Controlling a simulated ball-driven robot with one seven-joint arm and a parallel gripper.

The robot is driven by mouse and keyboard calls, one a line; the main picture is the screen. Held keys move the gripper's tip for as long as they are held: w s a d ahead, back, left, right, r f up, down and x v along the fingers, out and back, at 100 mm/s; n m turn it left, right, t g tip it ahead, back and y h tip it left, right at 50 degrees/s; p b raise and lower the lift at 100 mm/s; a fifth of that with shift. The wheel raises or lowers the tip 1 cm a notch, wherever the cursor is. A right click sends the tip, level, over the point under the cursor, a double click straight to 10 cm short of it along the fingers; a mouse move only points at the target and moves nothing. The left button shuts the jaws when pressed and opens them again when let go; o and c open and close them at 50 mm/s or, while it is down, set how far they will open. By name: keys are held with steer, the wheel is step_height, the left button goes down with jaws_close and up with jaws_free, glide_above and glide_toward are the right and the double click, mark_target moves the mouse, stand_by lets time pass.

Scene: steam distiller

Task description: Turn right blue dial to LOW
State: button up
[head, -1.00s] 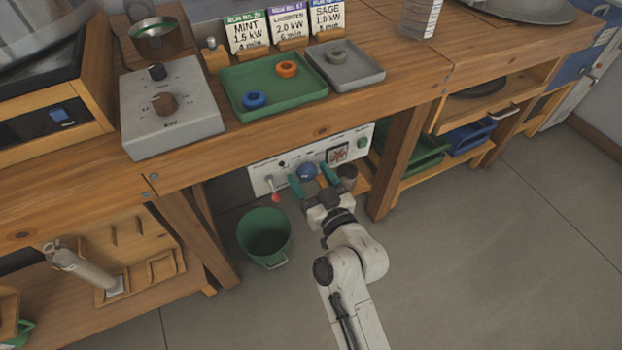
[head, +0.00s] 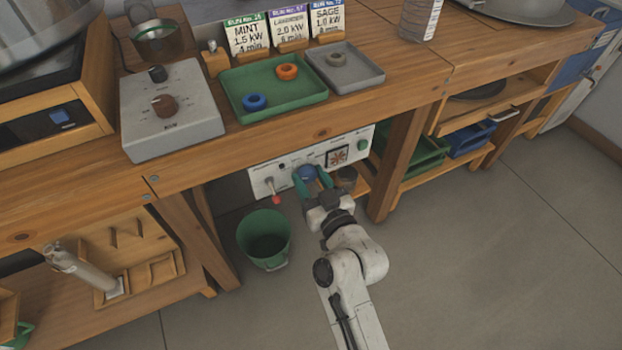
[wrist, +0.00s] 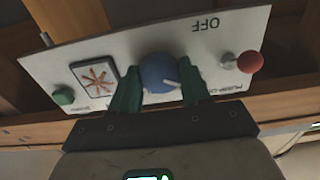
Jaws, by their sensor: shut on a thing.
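The blue dial (head: 307,173) is on the white control panel (head: 258,176) under the bench. It also shows in the wrist view (wrist: 158,73), with a white pointer mark toward its lower right. My gripper (head: 311,181) has its green fingers on either side of the dial, shut on it; its fingers also show in the wrist view (wrist: 160,90). The word OFF reads upside down above and right of the dial in the wrist view. No LOW label is readable; the fingers and gripper body hide part of the panel.
A green bucket (head: 264,238) stands on the floor left of my arm. The bench edge overhangs the panel. Floor to the right is clear.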

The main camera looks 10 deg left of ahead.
steer(key=shift+m, duration=0.3)
steer(key=m+p, duration=0.1)
steer(key=m, duration=0.3)
steer(key=shift+m+p, duration=0.6)
steer(key=shift+m, duration=0.9)
steer(key=o, duration=1)
steer(key=shift+o, duration=0.2)
steer(key=v, duration=1.1)
steer(key=shift+w, duration=0.1)
